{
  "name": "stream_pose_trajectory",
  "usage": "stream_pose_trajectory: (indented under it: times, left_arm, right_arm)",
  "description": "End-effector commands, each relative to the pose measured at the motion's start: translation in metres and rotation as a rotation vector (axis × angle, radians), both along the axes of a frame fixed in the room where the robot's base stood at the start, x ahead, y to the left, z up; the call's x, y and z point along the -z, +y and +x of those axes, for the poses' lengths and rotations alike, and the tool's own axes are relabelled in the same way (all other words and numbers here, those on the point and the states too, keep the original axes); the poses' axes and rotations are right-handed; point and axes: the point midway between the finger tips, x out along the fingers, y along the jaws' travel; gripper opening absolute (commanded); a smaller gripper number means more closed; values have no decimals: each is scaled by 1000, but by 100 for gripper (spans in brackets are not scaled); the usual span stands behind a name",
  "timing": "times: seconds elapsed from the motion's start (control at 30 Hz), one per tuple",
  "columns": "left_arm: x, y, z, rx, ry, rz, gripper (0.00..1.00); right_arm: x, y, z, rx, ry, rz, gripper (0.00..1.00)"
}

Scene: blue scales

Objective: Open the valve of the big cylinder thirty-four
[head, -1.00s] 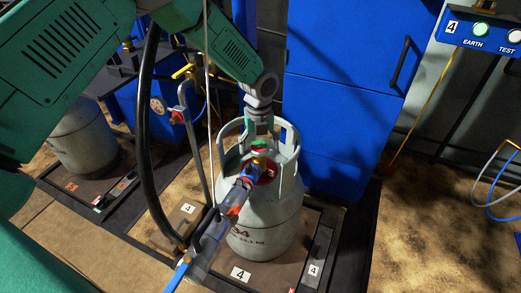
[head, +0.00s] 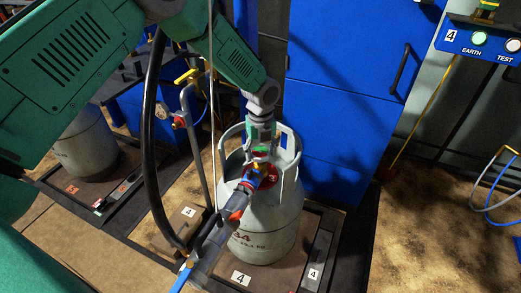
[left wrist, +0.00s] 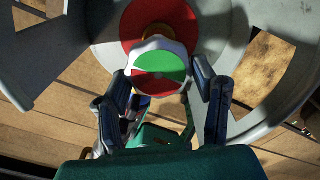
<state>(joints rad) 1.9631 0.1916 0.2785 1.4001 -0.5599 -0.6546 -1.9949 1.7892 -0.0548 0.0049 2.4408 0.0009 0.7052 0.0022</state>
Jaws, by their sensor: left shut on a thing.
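My right gripper is not in view.
The scale platform (head: 262,277) carries labels "4". A grey post and thick black hose (head: 150,150) stand left of the cylinder. A blue cabinet (head: 340,100) is behind. A panel (head: 475,40) marked EARTH and TEST has a lit green lamp. Another cylinder (head: 88,145) stands far left.

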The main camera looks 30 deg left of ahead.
Motion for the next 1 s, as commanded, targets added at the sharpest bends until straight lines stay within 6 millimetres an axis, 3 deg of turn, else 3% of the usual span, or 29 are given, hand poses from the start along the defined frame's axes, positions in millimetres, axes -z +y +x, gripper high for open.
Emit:
stream_pose_trajectory:
  times: [0.4,1.0]
  left_arm:
    - [-3,-1,3,-361,-3,0,24]
    - [-1,0,6,-932,-3,-1,24]
  right_arm:
    - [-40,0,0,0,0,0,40]
    - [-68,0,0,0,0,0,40]
